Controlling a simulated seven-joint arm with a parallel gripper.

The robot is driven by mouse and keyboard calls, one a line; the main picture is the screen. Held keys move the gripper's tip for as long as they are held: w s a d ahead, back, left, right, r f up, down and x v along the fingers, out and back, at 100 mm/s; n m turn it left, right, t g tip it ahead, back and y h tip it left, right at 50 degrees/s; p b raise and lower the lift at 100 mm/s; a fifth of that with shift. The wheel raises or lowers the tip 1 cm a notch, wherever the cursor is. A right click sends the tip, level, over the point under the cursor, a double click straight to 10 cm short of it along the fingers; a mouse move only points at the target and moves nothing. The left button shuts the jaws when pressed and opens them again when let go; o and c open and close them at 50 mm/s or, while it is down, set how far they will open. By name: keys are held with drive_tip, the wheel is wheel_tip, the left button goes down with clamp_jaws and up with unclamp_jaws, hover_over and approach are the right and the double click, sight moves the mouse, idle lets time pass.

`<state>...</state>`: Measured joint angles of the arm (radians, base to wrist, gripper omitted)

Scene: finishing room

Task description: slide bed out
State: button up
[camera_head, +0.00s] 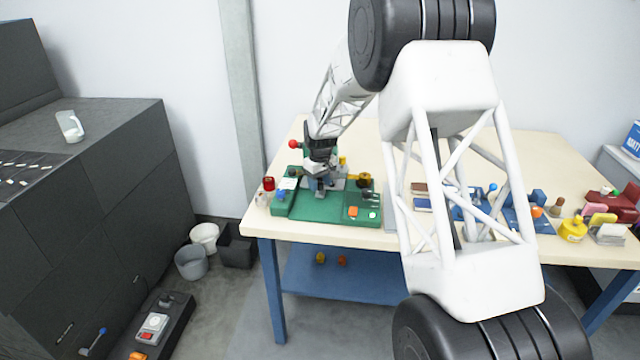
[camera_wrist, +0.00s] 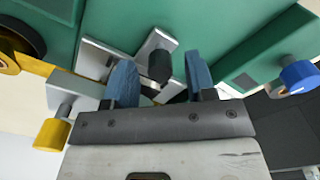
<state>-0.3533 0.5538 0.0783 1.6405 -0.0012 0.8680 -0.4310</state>
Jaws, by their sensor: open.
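A green machine (camera_head: 318,206) with a flat base sits at the front left of the table. My gripper (camera_head: 320,186) reaches down over its middle and covers part of it. In the wrist view, my gripper (camera_wrist: 158,68) is open, with one blue finger on each side of a black-tipped knob (camera_wrist: 160,66). The knob stands on a silver metal plate (camera_wrist: 158,40) among the green body parts (camera_wrist: 225,25). I cannot tell whether the fingers touch the knob. I cannot tell for sure which part is the bed.
In the wrist view, a yellow knob (camera_wrist: 50,135) is at the left and a blue knob (camera_wrist: 298,76) at the right. A red ball (camera_head: 293,144) stands at the machine's back left. A blue machine (camera_head: 530,218) and a yellow item (camera_head: 572,230) lie to the right on the table (camera_head: 380,238).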

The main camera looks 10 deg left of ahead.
drive_tip(key=shift+f, duration=0.2)
clamp_jaws()
idle(0.3)
drive_tip(key=shift+s, duration=5.25)
unclamp_jaws()
